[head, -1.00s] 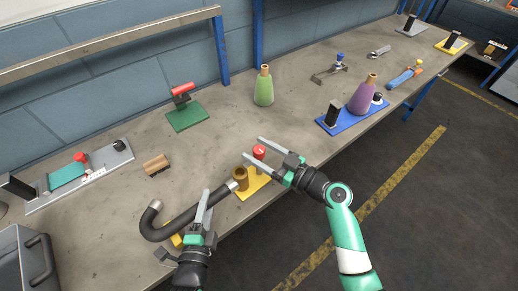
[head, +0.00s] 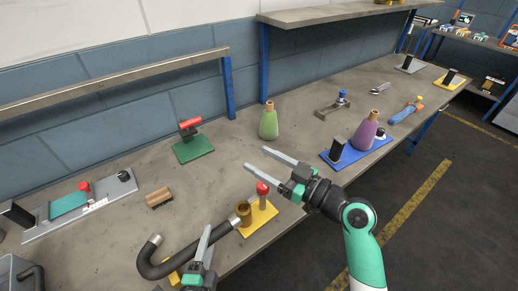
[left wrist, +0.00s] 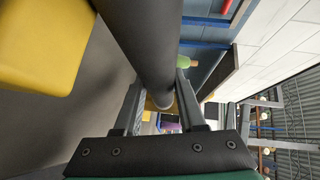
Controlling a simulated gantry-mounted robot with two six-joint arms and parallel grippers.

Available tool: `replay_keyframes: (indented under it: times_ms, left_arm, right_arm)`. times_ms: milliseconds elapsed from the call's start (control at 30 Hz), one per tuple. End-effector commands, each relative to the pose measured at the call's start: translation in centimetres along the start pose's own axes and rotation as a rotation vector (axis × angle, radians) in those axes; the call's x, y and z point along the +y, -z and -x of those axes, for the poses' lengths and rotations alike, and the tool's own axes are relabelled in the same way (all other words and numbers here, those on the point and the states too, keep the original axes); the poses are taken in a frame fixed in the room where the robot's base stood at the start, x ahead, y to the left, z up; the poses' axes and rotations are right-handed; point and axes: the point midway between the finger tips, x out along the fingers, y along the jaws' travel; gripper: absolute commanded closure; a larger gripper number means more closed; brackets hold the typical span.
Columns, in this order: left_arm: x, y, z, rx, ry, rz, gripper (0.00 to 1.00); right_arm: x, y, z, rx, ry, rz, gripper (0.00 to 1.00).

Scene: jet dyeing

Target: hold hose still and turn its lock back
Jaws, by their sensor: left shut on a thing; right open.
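The black curved hose (head: 187,261) lies at the front of the bench, its free metal-tipped end curling up at the left. Its right end meets a brass fitting (head: 243,213) on a yellow plate (head: 262,222); I cannot tell how far in it sits. A red-topped knob (head: 262,188) stands on the same plate. My left gripper (head: 206,238) is shut on the hose; the hose (left wrist: 145,40) also runs between its fingers in the left wrist view. My right gripper (head: 256,159) is open and empty, its fingers beyond and above the red knob in the picture.
A green bottle (head: 268,123) and a red-handled clamp on a green plate (head: 195,149) stand behind. A wooden block (head: 158,198) and a grey rail fixture (head: 103,207) are left. A purple bottle on a blue plate (head: 337,163) is right. The middle bench is clear.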

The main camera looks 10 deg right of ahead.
Motion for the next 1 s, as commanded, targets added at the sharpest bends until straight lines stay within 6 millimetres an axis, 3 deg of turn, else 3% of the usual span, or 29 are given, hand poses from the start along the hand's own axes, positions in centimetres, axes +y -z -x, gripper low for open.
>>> replay_keyframes:
  times_ms: [33, 200, 567, 667, 1000]
  left_arm:
    - [0.0, 0.0, 0.0, 0.0, 0.001, 0.0, 0.55]
    - [0.0, 0.0, 0.0, 0.0, 0.001, 0.0, 0.25]
    - [0.1, 0.0, 0.5, 0.0, -0.001, 0.0, 0.25]
    - [0.1, 0.0, 1.8, 0.0, -0.001, 0.0, 0.25]
    - [0.0, 0.0, 9.7, 0.0, -0.001, 0.0, 0.25]
  right_arm:
    - [0.0, 0.0, 0.0, 0.0, 0.0, 0.0, 0.29]
    - [0.0, 0.0, 0.0, 0.0, 0.0, 0.0, 0.29]
    - [0.0, 0.0, 0.0, 0.0, 0.0, 0.0, 0.29]
    - [0.0, 0.0, 0.0, 0.0, 0.0, 0.0, 0.29]
    - [0.0, 0.0, 0.0, 0.0, 0.0, 0.0, 0.29]
